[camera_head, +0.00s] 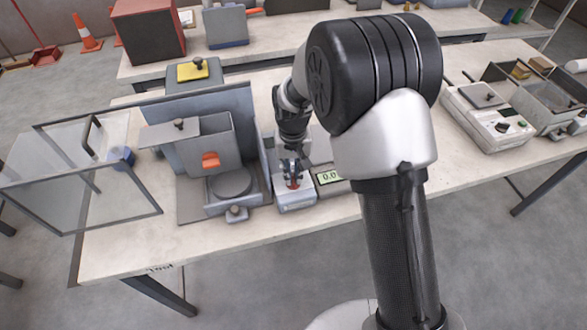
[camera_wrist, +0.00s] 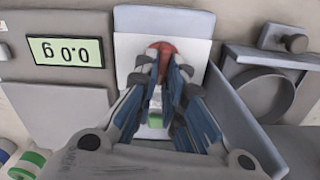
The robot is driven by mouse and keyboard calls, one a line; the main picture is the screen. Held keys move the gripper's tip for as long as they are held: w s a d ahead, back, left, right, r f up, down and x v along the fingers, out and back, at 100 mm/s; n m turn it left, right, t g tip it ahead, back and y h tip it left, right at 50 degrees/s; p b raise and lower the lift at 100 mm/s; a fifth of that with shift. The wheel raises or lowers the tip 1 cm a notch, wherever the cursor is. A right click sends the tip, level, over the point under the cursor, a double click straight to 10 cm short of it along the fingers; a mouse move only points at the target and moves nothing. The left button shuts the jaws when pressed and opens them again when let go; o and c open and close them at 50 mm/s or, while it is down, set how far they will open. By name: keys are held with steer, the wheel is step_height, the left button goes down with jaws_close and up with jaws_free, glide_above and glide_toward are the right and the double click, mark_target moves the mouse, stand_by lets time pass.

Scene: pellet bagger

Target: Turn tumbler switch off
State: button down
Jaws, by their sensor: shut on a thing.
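The tumbler switch has a red part (camera_wrist: 163,47) that shows in the wrist view at my fingertips, on a pale panel (camera_wrist: 196,52). A small green patch (camera_wrist: 155,119) shows between my fingers, lower on the same panel. My gripper (camera_wrist: 163,62) is shut on the red switch, with both fingers close together around it. In the head view my gripper (camera_head: 292,179) points down at the small grey switch box (camera_head: 297,200), and a bit of red shows at the tips. The fingers hide much of the switch, so its tilt cannot be told.
A control unit (camera_head: 490,118) sits far right.

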steer(key=n+p, duration=0.1)
steer(key=n, duration=0.2)
steer(key=shift+a+n, duration=0.15)
steer(key=shift+n, duration=0.25)
steer(key=shift+s+a+n+p, duration=0.1)
steer(key=shift+n+p, duration=0.45)
steer(key=shift+n, duration=1.35)
steer(key=c, duration=1.7)
jaws_free()
step_height(320, 180, up, 12)
